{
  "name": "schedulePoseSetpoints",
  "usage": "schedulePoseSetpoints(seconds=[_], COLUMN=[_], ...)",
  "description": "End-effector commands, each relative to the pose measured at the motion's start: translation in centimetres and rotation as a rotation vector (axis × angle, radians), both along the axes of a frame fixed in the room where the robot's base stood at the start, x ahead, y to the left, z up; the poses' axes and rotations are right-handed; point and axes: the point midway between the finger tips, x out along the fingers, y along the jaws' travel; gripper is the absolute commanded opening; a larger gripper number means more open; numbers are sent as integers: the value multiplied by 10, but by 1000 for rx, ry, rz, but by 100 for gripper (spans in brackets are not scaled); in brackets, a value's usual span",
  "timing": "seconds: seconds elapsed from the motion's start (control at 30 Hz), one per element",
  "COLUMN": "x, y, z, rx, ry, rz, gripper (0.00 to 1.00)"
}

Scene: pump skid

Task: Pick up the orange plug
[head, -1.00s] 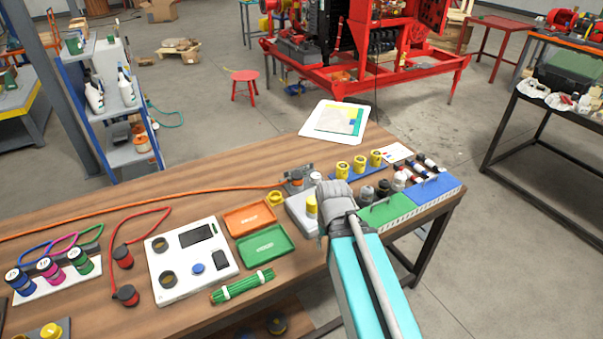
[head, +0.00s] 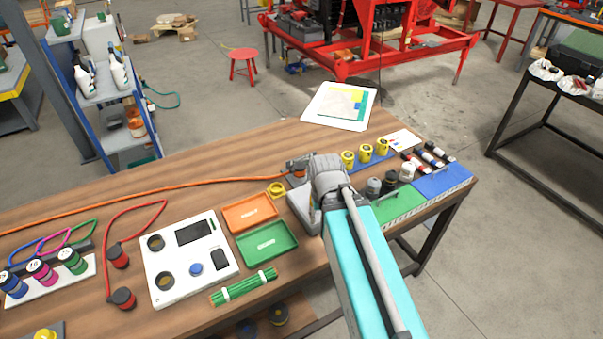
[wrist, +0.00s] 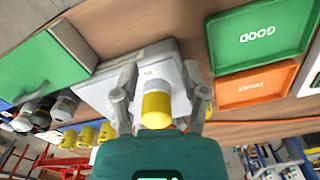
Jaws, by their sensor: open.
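The orange plug (head: 299,175) shows only as a small orange patch in a grey bracket at the table's back, where the orange cable (head: 150,193) ends. My wrist hides much of it. In the wrist view I see the cable (wrist: 265,122) but cannot make out the plug. My gripper (head: 318,190) is over the grey-white block (head: 301,206), just right of and in front of the plug. In the wrist view my gripper (wrist: 160,75) is open, its fingers apart on either side of a yellow cylinder (wrist: 157,106). I cannot tell whether they touch it.
An orange tray (head: 250,213) and green tray (head: 266,243) lie left of my gripper. A yellow ring (head: 277,190) is beside the bracket. Bare wood lies behind the cable.

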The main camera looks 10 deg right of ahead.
Motion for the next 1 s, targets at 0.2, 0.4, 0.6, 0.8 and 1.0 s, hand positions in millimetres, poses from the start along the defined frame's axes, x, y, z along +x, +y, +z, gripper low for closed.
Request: schedulePoseSetpoints(seconds=[0.2,0.4,0.6,0.8,1.0], x=[3,21,59,107,155], y=[0,7,7,6,5], z=[1,5,13,23,32], rx=[0,0,0,0,0], ry=[0,0,0,-1,-1], rz=[-13,-103,-325,-624,-932], gripper=[89,100,100,100,100])
